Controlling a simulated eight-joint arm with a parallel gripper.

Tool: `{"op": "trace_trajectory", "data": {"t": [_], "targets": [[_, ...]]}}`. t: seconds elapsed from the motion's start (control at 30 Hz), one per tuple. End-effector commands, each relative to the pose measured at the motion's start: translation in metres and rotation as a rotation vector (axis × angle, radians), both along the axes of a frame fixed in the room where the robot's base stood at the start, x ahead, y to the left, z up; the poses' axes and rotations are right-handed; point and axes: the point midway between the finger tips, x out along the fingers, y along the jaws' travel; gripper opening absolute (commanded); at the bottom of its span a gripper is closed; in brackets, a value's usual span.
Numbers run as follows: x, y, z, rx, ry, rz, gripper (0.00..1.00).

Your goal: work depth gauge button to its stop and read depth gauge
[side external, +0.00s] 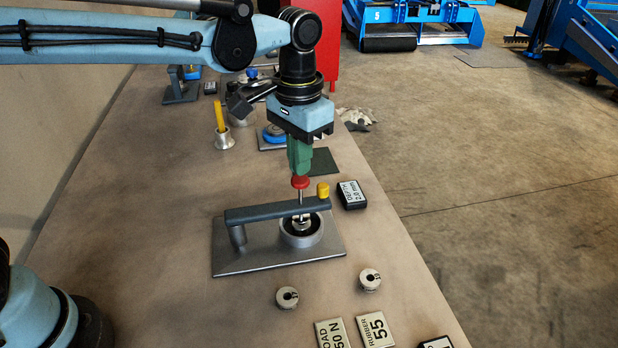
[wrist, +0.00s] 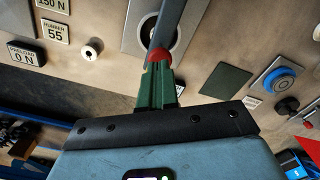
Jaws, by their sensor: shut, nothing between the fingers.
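The depth gauge is a dark bar (side external: 262,210) on a post over a grey metal base plate (side external: 240,262), with a ring-shaped holder (side external: 302,238) under its right end. Its red button (side external: 300,182) tops a thin vertical rod and also shows in the wrist view (wrist: 158,55). A yellow knob (side external: 323,190) stands on the bar's right end. The black depth display (side external: 351,195) lies right of the plate; its small, turned text seems to read 2.0 mm. My gripper (side external: 299,174) has green fingers, shut and empty, with tips at the button's top, seemingly touching it.
Two small metal rings (side external: 287,298) (side external: 370,280) lie in front of the plate. Plaques for load (side external: 332,334) and rubber 55 (side external: 375,330) lie nearer. A dark green pad (side external: 322,161) and a yellow rod in a metal holder (side external: 220,124) stand behind. The table's left is clear.

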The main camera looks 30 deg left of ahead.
Motion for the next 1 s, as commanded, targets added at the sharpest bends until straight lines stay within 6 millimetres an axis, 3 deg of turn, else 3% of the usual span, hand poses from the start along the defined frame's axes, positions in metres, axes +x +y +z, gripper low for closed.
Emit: {"op": "trace_trajectory", "data": {"t": [0.23, 0.6, 1.0], "targets": [[0.0, 0.0, 0.002, 0.0, 0.0, 0.0, 0.0], [0.0, 0.0, 0.028, 0.0, 0.0, 0.0, 0.0], [0.0, 0.0, 0.032, 0.0, 0.0, 0.0, 0.0]]}}
